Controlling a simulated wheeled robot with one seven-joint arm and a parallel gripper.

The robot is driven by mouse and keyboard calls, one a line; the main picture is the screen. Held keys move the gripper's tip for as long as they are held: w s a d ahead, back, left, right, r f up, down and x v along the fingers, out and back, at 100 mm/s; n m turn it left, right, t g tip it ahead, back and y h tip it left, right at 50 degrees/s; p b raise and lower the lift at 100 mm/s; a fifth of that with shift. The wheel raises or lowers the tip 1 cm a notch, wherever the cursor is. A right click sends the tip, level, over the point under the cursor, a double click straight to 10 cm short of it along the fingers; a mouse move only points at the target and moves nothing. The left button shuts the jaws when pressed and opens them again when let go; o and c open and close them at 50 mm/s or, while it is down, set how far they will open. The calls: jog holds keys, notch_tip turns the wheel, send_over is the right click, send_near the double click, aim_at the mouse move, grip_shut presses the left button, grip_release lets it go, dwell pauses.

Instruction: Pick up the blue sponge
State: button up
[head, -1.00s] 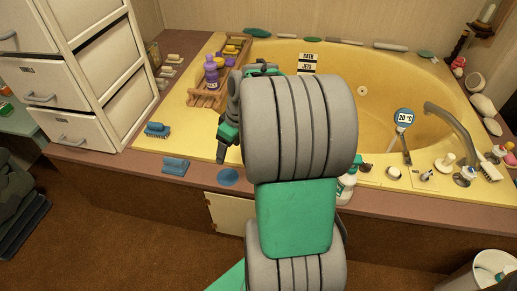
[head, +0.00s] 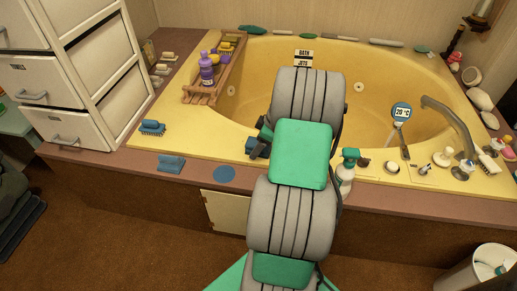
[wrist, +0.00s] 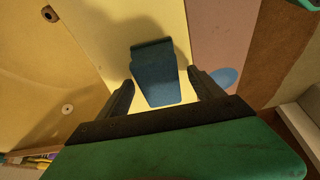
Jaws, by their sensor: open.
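A blue block, which looks like the blue sponge (wrist: 155,72), lies on the yellow tub rim in the wrist view. It sits between the two fingers of my gripper (wrist: 158,84), with a gap on each side. In the head view, a small part of this blue block (head: 251,146) shows just left of my gripper (head: 262,141), and my arm hides the rest. My gripper is open and holds nothing. A second blue block (head: 171,163) of similar look lies on the brown ledge to the left.
A flat blue disc (head: 223,174) lies on the ledge near my arm. A white spray bottle with a green top (head: 346,172) stands right of my arm. A wooden caddy (head: 212,84) with bottles is at the back left.

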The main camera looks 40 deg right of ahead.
aim_at(255, 142)
jog(key=shift+c, duration=0.6)
jog(key=c, duration=1.3)
jog(key=shift+r, duration=0.15)
jog(key=shift+r, duration=0.25)
notch_tip(255, 142, up, 3)
jog(key=shift+f+p, duration=0.1)
jog(key=shift+p, duration=0.8)
jog(key=s+a+r+p, duration=0.3)
jog(key=s+a+r, duration=0.3)
jog(key=s+r, duration=0.3)
jog(key=s, duration=0.3)
jog(key=shift+s+r, duration=0.25)
jog(key=shift+s, duration=0.1)
